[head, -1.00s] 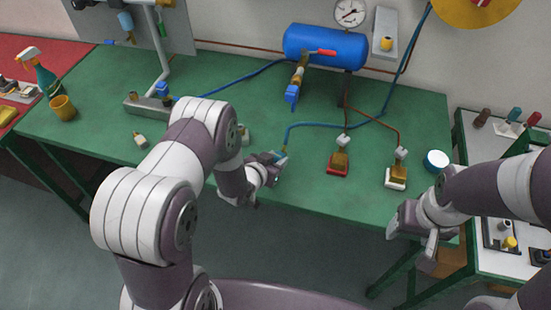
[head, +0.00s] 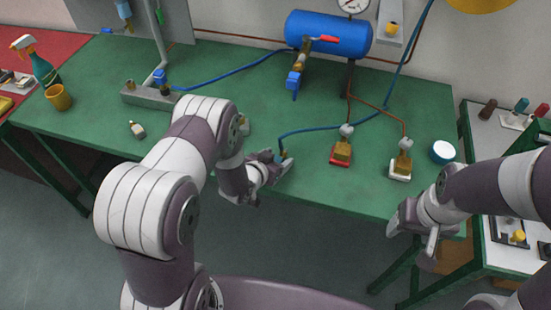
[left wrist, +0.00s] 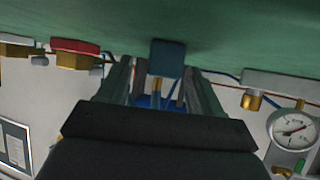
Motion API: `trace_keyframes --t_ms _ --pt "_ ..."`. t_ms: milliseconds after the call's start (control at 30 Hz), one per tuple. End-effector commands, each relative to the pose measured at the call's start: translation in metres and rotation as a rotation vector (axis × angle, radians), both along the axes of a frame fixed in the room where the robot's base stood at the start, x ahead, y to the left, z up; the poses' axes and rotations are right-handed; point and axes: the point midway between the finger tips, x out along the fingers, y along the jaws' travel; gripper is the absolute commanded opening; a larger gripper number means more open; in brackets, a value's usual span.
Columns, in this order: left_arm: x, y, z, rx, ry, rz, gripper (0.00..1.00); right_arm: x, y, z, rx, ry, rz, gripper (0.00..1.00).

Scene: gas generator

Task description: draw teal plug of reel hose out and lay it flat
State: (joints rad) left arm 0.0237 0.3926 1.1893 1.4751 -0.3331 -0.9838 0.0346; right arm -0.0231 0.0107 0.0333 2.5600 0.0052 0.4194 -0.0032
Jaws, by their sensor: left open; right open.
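The reel hose (head: 330,127) is blue and runs across the green table to its front edge, ending at my left gripper (head: 283,166). The teal plug (left wrist: 167,57) shows in the left wrist view as a dark teal block between the fingertips of my left gripper (left wrist: 160,75), with a brass-coloured part below it. The left fingers are open around the plug; contact is not clear. In the head view the hand largely hides the plug, so I cannot tell whether it sits in a socket. My right gripper (head: 415,232) is open and empty off the table's front right edge.
Two brass fittings stand right of the left hand, on a red base (head: 340,159) and a white base (head: 400,175). A blue tank (head: 328,35) is at the back. The table's centre is mostly clear.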

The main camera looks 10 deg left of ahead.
Motion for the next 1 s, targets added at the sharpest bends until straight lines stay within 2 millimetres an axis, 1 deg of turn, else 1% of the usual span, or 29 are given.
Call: trace_keyframes --t_ms 67,167,267,400,500,600,733,1000 --pt "-0.003 0.001 0.002 0.0 0.0 0.0 0.66 0.0 0.0 0.0 0.0 0.0 0.0 0.66" --pt "-0.014 0.005 0.009 0.0 -0.001 0.001 0.66 0.0 0.0 0.0 0.0 0.0 0.0 0.66" --pt "-0.034 0.011 0.021 0.0 -0.001 0.003 0.66 0.0 0.0 0.0 0.0 0.0 0.0 0.66" --pt "-0.066 0.021 0.039 0.0 -0.002 0.003 0.66 0.0 0.0 0.0 0.0 0.0 0.0 0.66" --pt "-0.085 0.027 0.05 -0.001 -0.002 0.004 0.66 0.0 0.0 0.0 0.0 0.0 0.0 0.66" --pt "-0.098 0.031 0.058 0.0 -0.001 0.003 0.66 0.0 0.0 0.0 0.0 0.0 0.0 0.66" --pt "-0.106 0.032 0.062 0.0 -0.001 0.001 0.66 0.0 0.0 0.001 0.0 0.0 0.0 0.66" --pt "-0.106 0.032 0.062 0.001 -0.001 0.0 0.66 0.0 0.0 0.001 0.0 0.0 0.0 0.66"
